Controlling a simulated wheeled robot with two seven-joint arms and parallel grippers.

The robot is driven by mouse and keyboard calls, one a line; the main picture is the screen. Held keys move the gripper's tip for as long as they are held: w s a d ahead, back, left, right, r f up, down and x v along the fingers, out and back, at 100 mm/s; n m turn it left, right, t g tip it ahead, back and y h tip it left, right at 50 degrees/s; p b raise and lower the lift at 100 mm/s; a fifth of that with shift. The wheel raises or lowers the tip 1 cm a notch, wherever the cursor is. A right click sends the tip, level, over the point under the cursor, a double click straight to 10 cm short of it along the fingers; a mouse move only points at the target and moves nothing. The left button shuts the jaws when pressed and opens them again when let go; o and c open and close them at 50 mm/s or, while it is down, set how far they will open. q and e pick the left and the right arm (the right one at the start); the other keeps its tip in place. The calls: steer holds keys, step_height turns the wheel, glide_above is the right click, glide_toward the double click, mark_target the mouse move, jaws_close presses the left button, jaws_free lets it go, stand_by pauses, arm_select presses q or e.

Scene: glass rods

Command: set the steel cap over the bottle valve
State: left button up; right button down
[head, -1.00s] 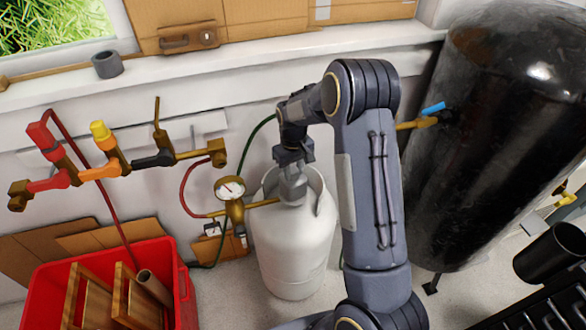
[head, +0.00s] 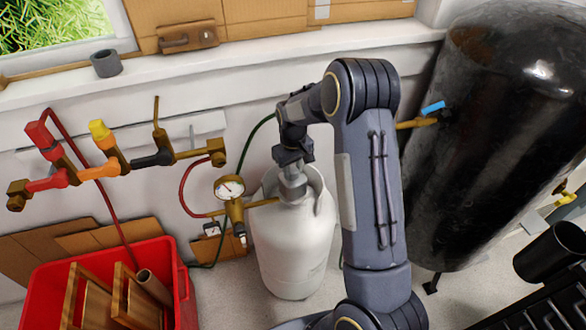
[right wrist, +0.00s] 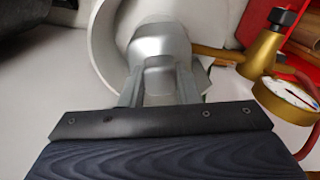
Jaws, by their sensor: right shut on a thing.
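The white gas bottle (head: 290,245) stands upright on the floor against the wall, with a raised collar around its top. My right gripper (head: 293,177) points down into the collar and is shut on the steel cap (head: 294,192). In the right wrist view the gripper's two fingers (right wrist: 160,88) grip the grey cap (right wrist: 158,48), inside the white collar (right wrist: 103,40). The valve itself is hidden by the cap and gripper. I cannot tell whether the cap is seated. My left gripper is not in view.
A brass regulator with a gauge (head: 229,188) stands left of the bottle, its brass pipe reaching toward the cap. A red crate (head: 180,275) is at lower left, a valve manifold (head: 110,170) on the wall. A large black tank (head: 480,150) is at right.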

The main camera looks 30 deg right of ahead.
steer(key=shift+f+b, duration=0.3)
steer(key=shift+f, duration=0.15)
steer(key=c, duration=1.4)
jaws_free()
steer(key=shift+o, duration=0.2)
steer(key=shift+r, duration=0.1)
step_height(320, 180, up, 11)
steer(key=p, duration=0.7)
steer(key=shift+p, duration=0.3)
